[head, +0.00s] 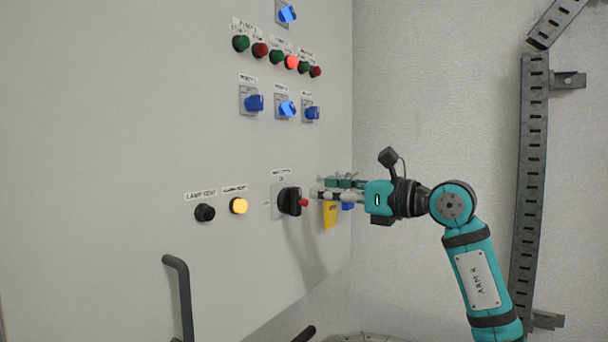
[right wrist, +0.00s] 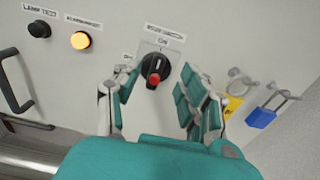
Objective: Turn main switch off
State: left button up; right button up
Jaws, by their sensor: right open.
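The main switch (head: 289,201) is a black rotary knob with a red tip on a grey plate at the lower right of the panel. In the right wrist view the main switch (right wrist: 154,68) has its red mark pointing down, and the label above reads "ON". My right gripper (head: 318,196) is level with the switch, to its right. In the right wrist view my right gripper (right wrist: 158,92) is open, with one finger on each side of the knob and visible gaps. Nothing is held. My left gripper is not in view.
A blue padlock (right wrist: 262,117) and a yellow tag (head: 330,214) hang right of the switch. A black lamp test button (head: 205,212) and a lit yellow lamp (head: 238,206) are on its left. A dark handle (head: 182,290) sticks out below.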

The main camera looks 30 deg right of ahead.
aim_at(300, 189)
jog(key=p+x, duration=0.1)
jog(key=x, duration=0.3)
jog(key=shift+w+a+r+p, duration=0.15)
jog(key=shift+w+p, duration=0.15)
jog(key=shift+p, duration=0.1)
jog(key=shift+w+a, duration=0.25)
jog(key=shift+w, duration=0.3)
grip_shut()
